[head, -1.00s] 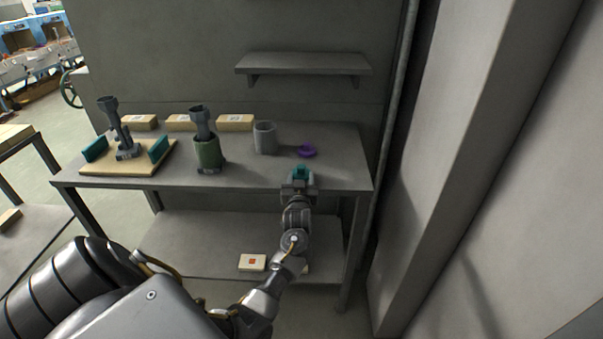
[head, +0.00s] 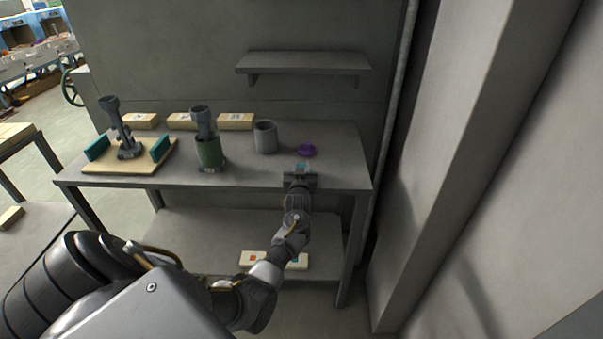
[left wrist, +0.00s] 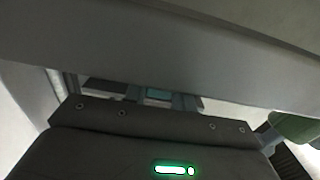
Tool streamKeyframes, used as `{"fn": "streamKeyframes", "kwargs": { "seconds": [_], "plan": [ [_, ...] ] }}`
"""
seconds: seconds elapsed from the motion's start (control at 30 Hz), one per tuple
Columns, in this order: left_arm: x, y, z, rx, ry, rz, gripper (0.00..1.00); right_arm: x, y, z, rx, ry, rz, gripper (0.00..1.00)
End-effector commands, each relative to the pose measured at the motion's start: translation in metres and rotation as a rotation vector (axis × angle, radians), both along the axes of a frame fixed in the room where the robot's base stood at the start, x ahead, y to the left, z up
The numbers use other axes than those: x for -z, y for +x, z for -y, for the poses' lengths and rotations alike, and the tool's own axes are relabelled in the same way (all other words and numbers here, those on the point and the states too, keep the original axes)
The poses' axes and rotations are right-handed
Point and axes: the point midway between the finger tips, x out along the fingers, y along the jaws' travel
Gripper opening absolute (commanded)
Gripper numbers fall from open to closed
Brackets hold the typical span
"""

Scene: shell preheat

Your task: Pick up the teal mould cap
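The teal mould cap (head: 300,166) shows as a small teal patch near the front edge of the workbench (head: 240,179), right at the tips of my left gripper (head: 300,173). In the left wrist view the teal piece (left wrist: 158,94) lies between the two fingers, mostly hidden behind the gripper body. I cannot tell whether the fingers press on it or stand slightly apart. My right gripper is in neither view.
A purple piece (head: 307,151) lies just behind the cap. A grey cup (head: 265,137) and a green holder (head: 209,153) stand to the left. A board (head: 130,164) bears a dark stand and teal blocks. A wall shelf (head: 305,63) hangs above.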

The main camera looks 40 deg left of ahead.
Motion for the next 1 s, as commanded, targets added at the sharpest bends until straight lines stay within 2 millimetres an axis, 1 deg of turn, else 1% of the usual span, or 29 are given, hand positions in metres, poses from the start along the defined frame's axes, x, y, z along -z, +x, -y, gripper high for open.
{"fn": "streamKeyframes", "kwargs": {
  "seconds": [0.03, 0.17, 0.4, 0.57, 0.67, 0.73, 0.77, 0.87, 1.0],
  "plan": [
    [0.000, 0.000, 0.000, 0.000, 0.000, 0.000, 0.20, 0.000, 0.000, 0.000, 0.000, 0.000, 0.000, 1.00],
    [0.000, 0.000, 0.000, 0.000, 0.000, 0.000, 0.03, 0.000, 0.000, 0.000, 0.000, 0.000, 0.000, 1.00],
    [-0.001, 0.000, 0.000, 0.000, 0.001, 0.001, 0.03, 0.000, 0.000, 0.001, -0.001, -0.001, -0.001, 1.00],
    [-0.009, 0.000, 0.000, 0.000, 0.000, 0.001, 0.03, 0.001, 0.000, 0.002, -0.001, -0.002, -0.001, 1.00],
    [-0.021, 0.000, 0.000, 0.000, 0.000, 0.004, 0.03, 0.002, 0.000, 0.003, -0.002, -0.003, 0.000, 1.00],
    [-0.035, -0.001, 0.001, 0.000, 0.001, 0.005, 0.03, 0.004, 0.000, 0.003, -0.002, -0.004, -0.001, 1.00],
    [-0.037, -0.006, 0.002, 0.000, 0.000, 0.004, 0.03, 0.004, 0.000, 0.003, -0.002, -0.004, -0.001, 1.00],
    [-0.055, -0.021, 0.007, 0.000, 0.000, 0.006, 0.03, 0.007, -0.001, 0.003, -0.002, -0.004, -0.001, 1.00],
    [-0.085, -0.045, 0.014, 0.000, 0.000, 0.008, 0.03, 0.013, -0.001, 0.003, -0.002, -0.004, -0.001, 1.00]
  ]
}}
